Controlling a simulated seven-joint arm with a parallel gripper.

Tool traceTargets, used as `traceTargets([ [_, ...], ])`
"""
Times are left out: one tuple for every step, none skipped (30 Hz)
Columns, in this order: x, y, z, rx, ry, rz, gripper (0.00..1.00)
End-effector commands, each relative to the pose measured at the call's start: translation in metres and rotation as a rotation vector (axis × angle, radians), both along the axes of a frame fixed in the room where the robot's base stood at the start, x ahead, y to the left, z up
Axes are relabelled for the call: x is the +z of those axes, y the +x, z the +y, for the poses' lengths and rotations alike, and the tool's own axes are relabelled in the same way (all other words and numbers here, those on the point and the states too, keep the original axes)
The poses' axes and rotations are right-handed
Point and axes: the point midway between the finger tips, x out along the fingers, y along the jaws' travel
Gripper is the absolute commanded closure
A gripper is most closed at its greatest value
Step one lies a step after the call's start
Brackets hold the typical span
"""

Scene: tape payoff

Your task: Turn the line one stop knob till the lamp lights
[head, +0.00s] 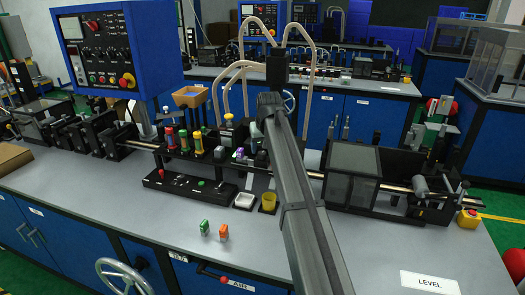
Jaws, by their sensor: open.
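A blue control box (117,50) stands at the upper left of the bench. Another red knob on a yellow base (470,214) sits at the bench's right end. The labels by these knobs are too small to read, so I cannot tell which is line one's stop, nor whether any lamp is lit. My arm reaches up the middle of the head view, its far end over the machine line. My gripper's fingers are hidden from view.
A machine line with several coloured bottles (183,140) runs along the bench. Pale hoses (240,70) arch by my arm. The bench's front left is clear.

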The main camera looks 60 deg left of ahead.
Motion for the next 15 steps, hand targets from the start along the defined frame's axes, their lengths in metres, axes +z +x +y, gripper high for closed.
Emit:
traceTargets([
  [0.01,-0.001,-0.004,0.0,0.002,-0.001,0.42],
  [0.015,-0.002,-0.006,0.0,0.002,-0.001,0.42],
  [0.023,-0.002,-0.01,0.0,0.001,0.0,0.42],
  [0.029,-0.003,-0.012,0.0,0.002,-0.001,0.42],
  [0.034,-0.004,-0.014,0.0,0.003,-0.001,0.42],
  [0.041,-0.004,-0.017,0.0,0.002,-0.001,0.42],
  [0.047,-0.005,-0.019,0.0,0.001,0.0,0.42],
  [0.052,-0.006,-0.021,0.0,0.001,0.0,0.42],
  [0.059,-0.006,-0.024,0.0,0.002,-0.001,0.42],
  [0.064,-0.007,-0.026,0.0,0.002,-0.001,0.42],
  [0.069,-0.007,-0.028,0.0,0.001,0.0,0.42],
  [0.074,-0.008,-0.03,0.0,0.001,0.0,0.42],
  [0.078,-0.008,-0.032,0.0,0.001,0.0,0.42],
  [0.082,-0.009,-0.033,0.0,0.001,0.0,0.42],
  [0.087,-0.009,-0.035,0.0,0.002,-0.001,0.42],
])
